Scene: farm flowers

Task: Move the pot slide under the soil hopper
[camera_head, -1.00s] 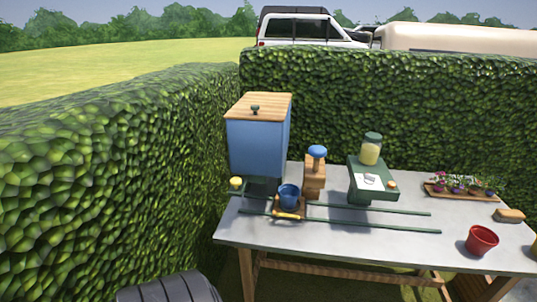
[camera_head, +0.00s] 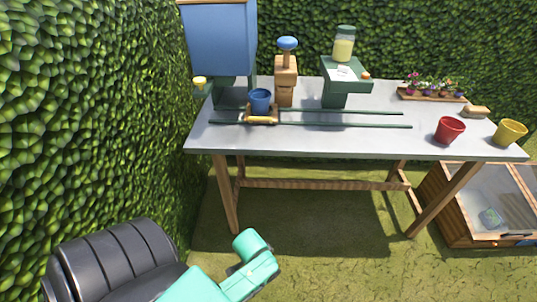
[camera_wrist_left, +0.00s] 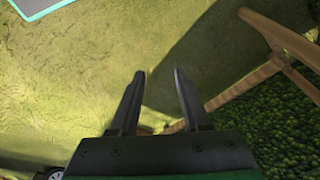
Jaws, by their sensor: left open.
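The pot slide (camera_head: 262,116) is a small wooden carriage with a pale handle bar, sitting on two green rails (camera_head: 340,125) on the table. A blue pot (camera_head: 260,100) stands on it. The blue soil hopper (camera_head: 221,40) stands at the left end of the table, and the slide is in front of it to the right. My left gripper (camera_wrist_left: 160,78) is open and empty in the left wrist view, over grass near the table legs. My turquoise left arm (camera_head: 235,275) is low in the head view, away from the slide. My right gripper is not seen.
A wooden stamp post with a blue knob (camera_head: 287,43) stands behind the rails. A green stand with a jar (camera_head: 345,45) is right of it. A red pot (camera_head: 449,130), yellow pot (camera_head: 510,132) and flower tray (camera_head: 432,94) are on the right. A hedge (camera_head: 90,110) borders the left.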

